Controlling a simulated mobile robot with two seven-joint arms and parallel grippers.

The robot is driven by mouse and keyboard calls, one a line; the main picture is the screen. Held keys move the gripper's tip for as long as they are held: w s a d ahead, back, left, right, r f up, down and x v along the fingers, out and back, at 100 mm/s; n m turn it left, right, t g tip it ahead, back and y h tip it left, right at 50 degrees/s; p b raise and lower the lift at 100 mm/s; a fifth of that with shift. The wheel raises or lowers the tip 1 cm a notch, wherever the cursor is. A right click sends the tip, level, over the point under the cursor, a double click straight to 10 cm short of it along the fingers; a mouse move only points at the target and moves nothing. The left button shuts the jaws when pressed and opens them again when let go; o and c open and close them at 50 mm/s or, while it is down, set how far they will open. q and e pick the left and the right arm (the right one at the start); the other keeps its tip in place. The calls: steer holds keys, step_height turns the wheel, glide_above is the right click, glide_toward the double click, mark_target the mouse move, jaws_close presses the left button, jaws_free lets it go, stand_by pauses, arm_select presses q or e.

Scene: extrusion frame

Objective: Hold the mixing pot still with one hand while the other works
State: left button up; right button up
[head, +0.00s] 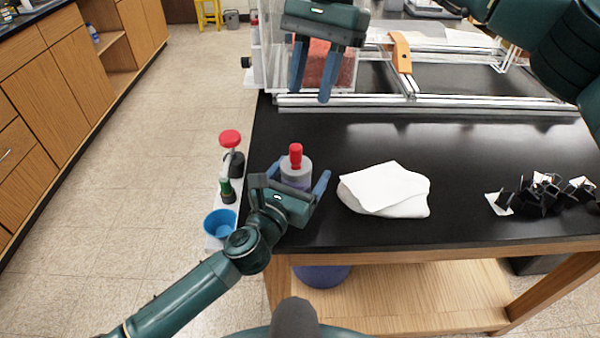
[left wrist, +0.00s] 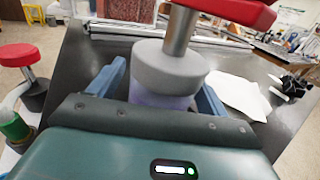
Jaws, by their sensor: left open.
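The mixing pot (head: 296,170) stands on the black bench near its left front corner. It has a translucent purplish body, a grey lid and a red-topped stem. My left gripper (head: 299,182) is open, with one blue finger on each side of the pot. My right gripper (head: 311,96) hangs above the back of the bench, fingers pointing down, apart and empty. The pot's lower part is hidden by my left gripper.
A white folded cloth (head: 386,190) lies right of the pot. Black clips (head: 545,195) lie at the far right. An aluminium extrusion frame (head: 430,103) spans the back. A side shelf left of the bench holds a blue cup (head: 219,224) and a red-topped item (head: 230,139).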

arm_select(q)
steer(key=shift+c, duration=0.5)
steer(key=c, duration=1)
